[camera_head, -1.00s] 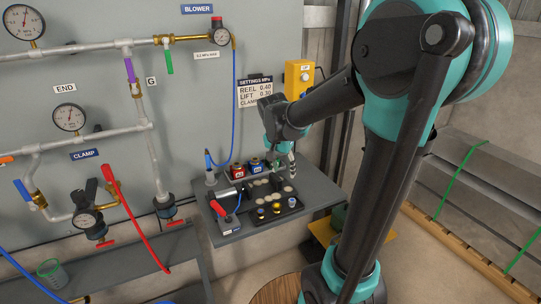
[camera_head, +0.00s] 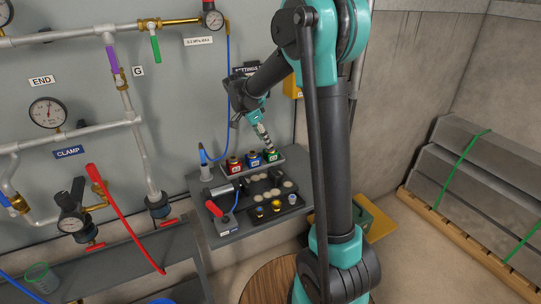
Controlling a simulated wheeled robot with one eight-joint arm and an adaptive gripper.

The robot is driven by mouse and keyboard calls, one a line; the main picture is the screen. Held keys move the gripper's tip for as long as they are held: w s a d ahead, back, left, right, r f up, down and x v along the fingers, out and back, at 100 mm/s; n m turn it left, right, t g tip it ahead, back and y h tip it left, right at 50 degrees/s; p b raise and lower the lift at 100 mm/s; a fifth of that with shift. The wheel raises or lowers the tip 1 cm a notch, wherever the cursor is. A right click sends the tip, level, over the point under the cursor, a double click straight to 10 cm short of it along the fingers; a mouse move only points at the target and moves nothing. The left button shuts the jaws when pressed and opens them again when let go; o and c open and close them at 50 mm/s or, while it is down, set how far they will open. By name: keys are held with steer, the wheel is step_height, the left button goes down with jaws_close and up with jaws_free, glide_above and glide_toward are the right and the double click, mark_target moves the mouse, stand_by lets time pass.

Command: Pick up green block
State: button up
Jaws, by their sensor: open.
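The green block (camera_head: 272,155) stands at the right end of a short row on the wall shelf (camera_head: 222,240). A blue block (camera_head: 253,159) and a red block (camera_head: 234,164) stand to its left in the same row. My gripper (camera_head: 266,146) points down just above and partly in front of the green block. Its jaws are open. The picture is too small to show whether the fingertips touch the block or sit around it.
In front of the row, a dark tray (camera_head: 268,205) holds round pale discs and small coloured knobs. A red-handled tool (camera_head: 215,209) lies at the left. A white cup holds a blue-tipped tool (camera_head: 203,158). Pipes, gauges and a blue hose (camera_head: 228,90) line the wall.

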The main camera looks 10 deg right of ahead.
mark_target(271, 152)
steer(key=x, duration=0.8)
steer(key=shift+f, duration=0.15)
steer(key=c, duration=1.1)
steer(key=shift+o, duration=0.2)
